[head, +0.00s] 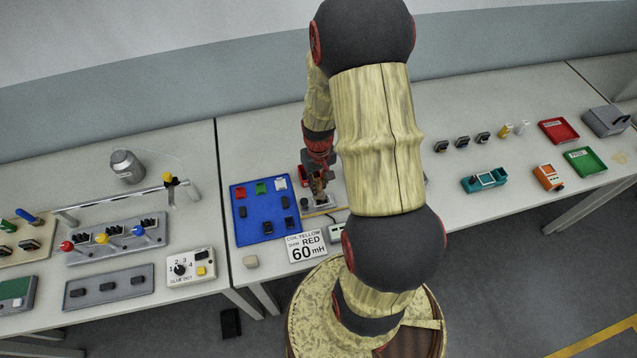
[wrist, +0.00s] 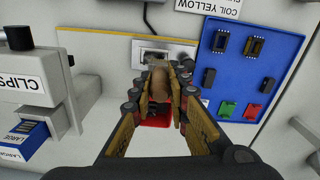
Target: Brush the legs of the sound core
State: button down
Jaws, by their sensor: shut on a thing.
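My gripper (head: 319,186) is over the table, just right of the blue tray (head: 239,190). In the wrist view my gripper (wrist: 161,78) is shut on a brown piece (wrist: 161,88). Its lower end is hidden, so I cannot tell whether it is a brush. Its tip end is close to a grey fixture (wrist: 152,50); I cannot tell whether they touch. In the wrist view the blue tray (wrist: 283,62) holds several dark cores, such as one dark core (wrist: 254,46), and green and red pieces. I cannot tell which core is sound.
A clips dispenser (wrist: 30,75) and a red item (wrist: 156,121) are near my gripper. A row of coloured levers (head: 103,238) stands left.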

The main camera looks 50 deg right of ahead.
jog(key=shift+f+b, duration=0.5)
jog(key=shift+f, duration=0.2)
dwell(0.7)
jog(key=shift+s+d, duration=0.1)
jog(key=shift+s+d+r, duration=0.15)
jog(key=shift+s+d, duration=0.4)
jog(key=shift+d, duration=0.35)
jog(key=shift+w+a, duration=0.1)
jog(key=shift+w+a, duration=0.3)
jog(key=shift+a, duration=0.2)
jog(key=shift+w+a, duration=0.25)
jog(key=shift+a, duration=0.2)
jog(key=shift+d, duration=0.1)
jog(key=shift+s+d, duration=0.65)
jog(key=shift+d, duration=0.3)
